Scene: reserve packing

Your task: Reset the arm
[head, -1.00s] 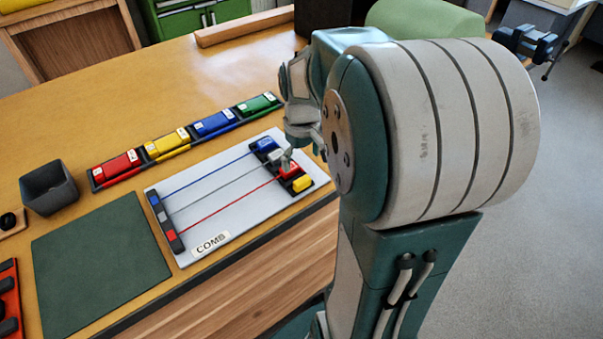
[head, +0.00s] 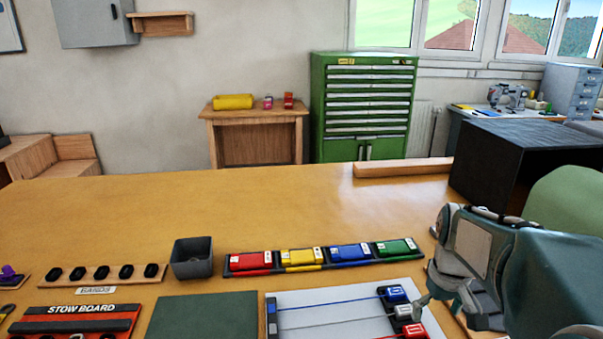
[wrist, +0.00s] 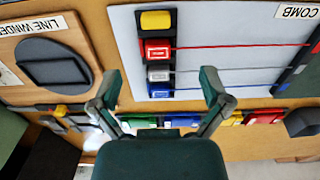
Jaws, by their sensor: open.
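My gripper (head: 424,300) is at the lower right of the head view, over the right end of the white COMB board (head: 300,304). In the wrist view my gripper (wrist: 160,78) has its two fingers spread wide, with nothing held between them. Below it lies the comb's dark block row with yellow (wrist: 156,20), red (wrist: 157,49), white (wrist: 158,73) and blue (wrist: 160,90) pieces. The wide teal part of my arm hides the board's right edge in the head view.
A rack of red, yellow, blue and green blocks (head: 322,265) lies behind the board. A dark open bin (head: 192,268), green mat (head: 204,318), stow board (head: 75,326) and bands board (head: 52,285) are left. The line winder (wrist: 60,45) lies beside the comb. The table's back left is clear.

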